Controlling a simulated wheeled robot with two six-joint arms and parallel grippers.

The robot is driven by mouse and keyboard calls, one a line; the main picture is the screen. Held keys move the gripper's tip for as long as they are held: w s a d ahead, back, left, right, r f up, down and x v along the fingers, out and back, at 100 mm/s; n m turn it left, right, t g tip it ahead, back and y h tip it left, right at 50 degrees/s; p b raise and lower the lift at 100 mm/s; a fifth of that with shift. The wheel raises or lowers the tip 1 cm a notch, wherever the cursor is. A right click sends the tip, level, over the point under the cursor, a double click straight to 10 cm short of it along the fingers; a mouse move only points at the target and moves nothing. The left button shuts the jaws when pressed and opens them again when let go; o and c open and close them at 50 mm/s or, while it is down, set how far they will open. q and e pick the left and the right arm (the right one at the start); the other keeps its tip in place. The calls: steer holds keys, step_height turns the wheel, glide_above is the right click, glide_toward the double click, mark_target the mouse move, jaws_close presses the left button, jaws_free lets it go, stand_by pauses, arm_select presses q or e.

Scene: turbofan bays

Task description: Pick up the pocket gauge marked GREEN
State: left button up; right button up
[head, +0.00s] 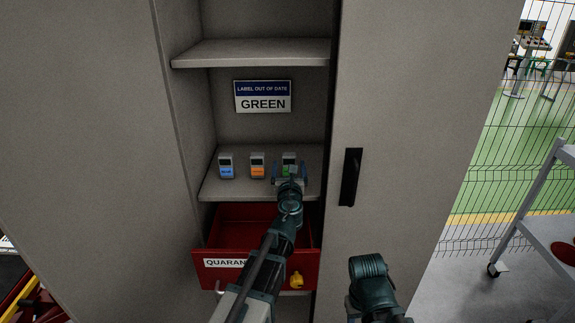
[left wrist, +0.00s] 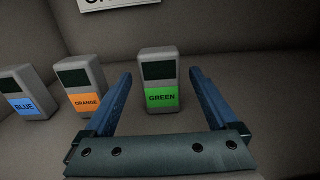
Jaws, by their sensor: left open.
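The pocket gauge marked GREEN (head: 289,160) stands upright at the right end of a row on the cabinet shelf. In the left wrist view the green gauge (left wrist: 159,80) shows a dark screen above its green label. My left gripper (head: 289,172) is in front of it, open, with its blue fingers (left wrist: 162,85) pointing toward the gauge, one to each side of it in the picture. I cannot tell how deep the gauge is between them. Part of my right arm shows at the bottom of the head view; its gripper's fingers do not show.
The orange gauge (head: 257,165) and the blue gauge (head: 226,166) stand to the left on the same shelf (head: 240,188). A sign (head: 263,97) reads LABEL OUT OF DATE, GREEN. Below, a red drawer (head: 218,272) marked QUARAN... is pulled open. A cabinet door (head: 420,120) is at right.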

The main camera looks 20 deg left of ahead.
arm_select(q)
steer(key=shift+x, duration=1.15)
steer(key=shift+s, duration=0.1)
steer(key=shift+c, duration=0.7)
jaws_close()
